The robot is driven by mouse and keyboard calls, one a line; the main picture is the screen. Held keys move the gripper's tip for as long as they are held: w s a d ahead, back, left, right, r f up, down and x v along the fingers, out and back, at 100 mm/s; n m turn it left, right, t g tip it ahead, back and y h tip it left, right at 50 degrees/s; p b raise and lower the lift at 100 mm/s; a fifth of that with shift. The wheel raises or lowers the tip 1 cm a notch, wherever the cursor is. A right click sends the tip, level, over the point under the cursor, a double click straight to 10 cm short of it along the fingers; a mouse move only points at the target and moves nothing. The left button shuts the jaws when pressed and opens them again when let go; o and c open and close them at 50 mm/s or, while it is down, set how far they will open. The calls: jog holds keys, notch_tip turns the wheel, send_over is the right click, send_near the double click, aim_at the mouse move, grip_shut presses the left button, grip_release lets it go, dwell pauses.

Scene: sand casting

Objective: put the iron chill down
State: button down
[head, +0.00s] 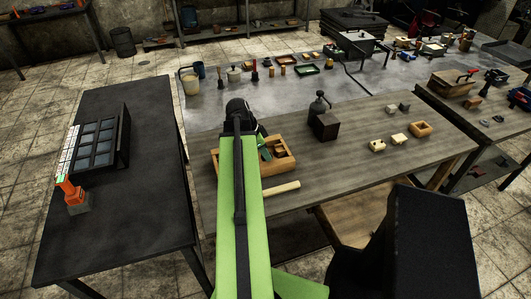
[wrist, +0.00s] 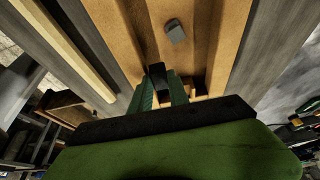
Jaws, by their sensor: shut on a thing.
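My gripper (wrist: 161,88) has green fingers and is shut on a small dark block, which looks like the iron chill (wrist: 157,74). It holds the block over the inside of a wooden box (wrist: 231,45). I cannot tell whether the block touches the box floor. A grey block (wrist: 175,31) lies on the box floor ahead of the fingers. In the head view my green arm hides much of the wooden box (head: 284,165), and a green finger (head: 264,150) shows over it. The held block cannot be made out there.
A pale wooden rod (head: 281,188) lies in front of the box on the grey workbench (head: 350,140). A dark cube (head: 326,127) and a dark bottle (head: 319,104) stand to the right. Small pale blocks (head: 399,139) lie farther right. A black table (head: 125,220) is at the left.

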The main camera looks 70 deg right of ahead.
jog(key=shift+a+f+b, duration=0.4)
jog(key=shift+b, duration=0.05)
jog(key=c, duration=1.3)
grip_release()
jog(key=shift+s, duration=0.1)
jog(key=shift+o, duration=0.2)
jog(key=shift+d+r+p, duration=0.1)
jog(key=shift+r+p, duration=0.3)
jog(key=shift+p, duration=0.1)
jog(key=p+v, duration=1.1)
jog(key=v, duration=0.1)
jog(key=shift+d, duration=0.3)
jog(key=shift+r, duration=0.1)
